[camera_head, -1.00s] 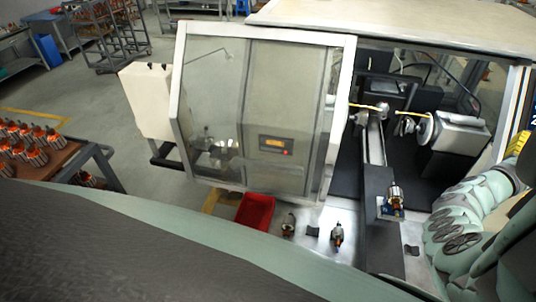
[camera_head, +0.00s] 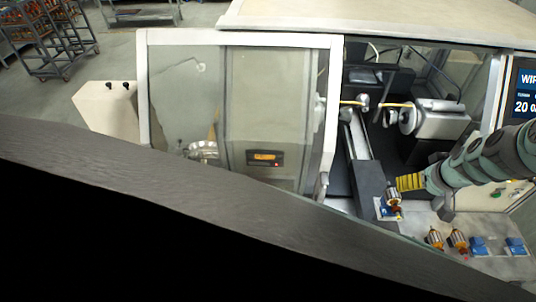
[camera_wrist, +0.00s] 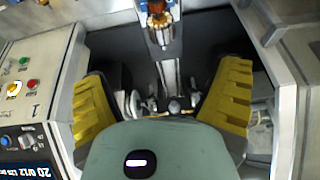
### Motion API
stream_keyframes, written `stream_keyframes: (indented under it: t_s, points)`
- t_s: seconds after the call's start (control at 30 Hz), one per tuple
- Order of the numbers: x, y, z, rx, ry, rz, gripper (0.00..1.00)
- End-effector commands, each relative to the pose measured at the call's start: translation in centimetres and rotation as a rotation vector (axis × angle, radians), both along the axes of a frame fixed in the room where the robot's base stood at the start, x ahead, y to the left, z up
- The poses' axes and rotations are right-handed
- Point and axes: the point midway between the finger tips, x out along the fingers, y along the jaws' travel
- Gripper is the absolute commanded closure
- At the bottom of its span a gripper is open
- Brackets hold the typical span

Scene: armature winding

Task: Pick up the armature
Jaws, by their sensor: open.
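An armature (camera_head: 393,193) with copper windings stands upright in a blue holder (camera_head: 386,211) at the near end of the dark slide in the winding machine. In the wrist view the armature (camera_wrist: 158,20) shows at the top centre, cut off by the frame edge. My gripper (camera_head: 408,182) has yellow fingers and comes in from the right, close beside the armature in the head view. In the wrist view my gripper (camera_wrist: 166,72) has its fingers spread wide with nothing between them. The armature lies beyond the fingers. Contact is not visible.
Two more armatures, one (camera_head: 435,238) left of the other (camera_head: 459,240), stand on the front bench beside blue holders (camera_head: 478,246) that look empty. The machine's glass door (camera_head: 270,115) is to the left. A control panel (camera_wrist: 25,120) is at the left in the wrist view.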

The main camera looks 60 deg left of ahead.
Motion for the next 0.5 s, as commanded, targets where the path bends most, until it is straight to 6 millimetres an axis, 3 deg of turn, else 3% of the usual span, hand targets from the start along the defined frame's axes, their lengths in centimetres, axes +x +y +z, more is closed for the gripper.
stream_keyframes:
  t_s: [0.5]
  points:
    - [1.1, 1.8, -5.8, -0.001, 0.000, 0.005, 0.11]
